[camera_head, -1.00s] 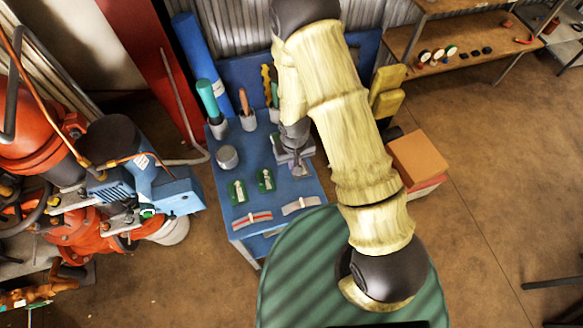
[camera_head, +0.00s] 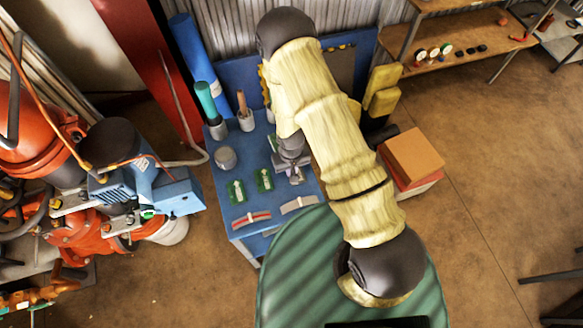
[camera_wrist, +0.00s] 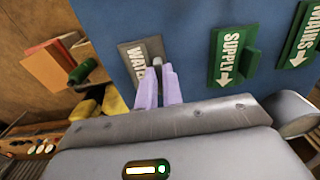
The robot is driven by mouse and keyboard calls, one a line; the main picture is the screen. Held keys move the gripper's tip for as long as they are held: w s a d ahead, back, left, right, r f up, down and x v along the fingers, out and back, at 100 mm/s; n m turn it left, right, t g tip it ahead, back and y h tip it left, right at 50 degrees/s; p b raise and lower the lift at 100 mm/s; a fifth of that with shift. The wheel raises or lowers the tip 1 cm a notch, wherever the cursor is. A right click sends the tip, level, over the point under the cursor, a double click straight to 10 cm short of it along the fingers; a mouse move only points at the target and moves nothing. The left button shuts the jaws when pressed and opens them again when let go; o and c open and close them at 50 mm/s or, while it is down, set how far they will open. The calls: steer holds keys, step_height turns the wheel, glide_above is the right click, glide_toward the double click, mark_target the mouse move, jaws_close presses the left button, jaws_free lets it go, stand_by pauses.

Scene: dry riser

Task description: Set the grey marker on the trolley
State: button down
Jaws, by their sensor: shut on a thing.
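The grey marker (camera_wrist: 131,58), a plate with white lettering partly covered, shows in the wrist view against the blue trolley top (camera_wrist: 185,35). My gripper (camera_wrist: 158,78) is shut on the small upright grip of the marker. In the head view my gripper (camera_head: 295,178) is low over the right part of the blue trolley (camera_head: 223,205), and my arm and gripper hide most of the marker there. I cannot tell whether the marker touches the trolley top.
Two green markers (camera_head: 264,180) (camera_head: 236,192) lie left of my gripper. A red-and-white piece (camera_head: 251,220) and a pale piece (camera_head: 300,204) lie near the front edge. A grey cylinder (camera_head: 225,158) and tool cups stand behind. An orange box (camera_head: 412,153) is right of the trolley.

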steer(key=c, duration=1.5)
jaws_free()
steer(key=shift+c, duration=0.2)
steer(key=shift+r, duration=0.15)
step_height(320, 180, up, 12)
steer(key=b, duration=0.2)
steer(key=s+d+r+m+t, duration=0.1)
steer(key=s+d+r, duration=0.2)
steer(key=d+r, duration=0.3)
steer(key=s+d+r+m+t, duration=0.1)
steer(key=s+d+r+m, duration=0.1)
steer(key=d+r, duration=0.5)
step_height(320, 180, up, 7)
steer(key=shift+s+f+t, duration=0.2)
steer(key=shift+s+t, duration=0.1)
steer(key=shift+s, duration=0.2)
steer(key=shift+d, duration=0.1)
